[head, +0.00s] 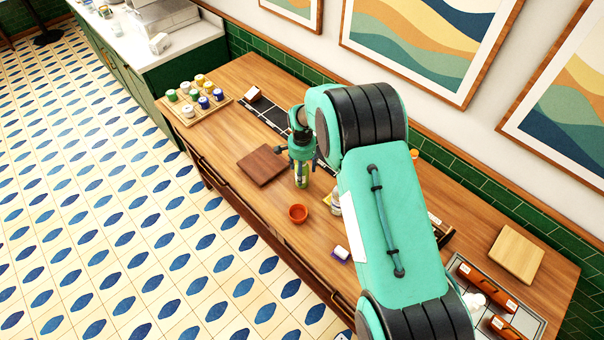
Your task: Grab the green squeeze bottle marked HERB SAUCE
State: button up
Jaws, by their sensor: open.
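A green bottle (301,179) with a pale label stands upright on the wooden counter, to the right of a dark brown board. The label is too small to read, so I cannot confirm HERB SAUCE. My gripper (302,162) points down directly over the bottle, and its fingers are at the bottle's upper part. The gripper is open, and the bottle's top is hidden by it. I cannot tell whether a finger touches the bottle.
The brown board (262,166) lies left of the bottle. An orange-brown bowl (298,213) stands in front. A pale jar (336,207) is partly hidden by my arm. A wooden tray (217,112) of several jars is at the far left; a light board (516,255) lies right.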

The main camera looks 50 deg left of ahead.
jog(key=shift+c, duration=0.5)
jog(key=c, duration=1.4)
jog(key=shift+o, duration=0.2)
jog(key=shift+r, duration=0.1)
jog(key=shift+r+b, duration=0.7)
jog(key=shift+r, duration=4.2)
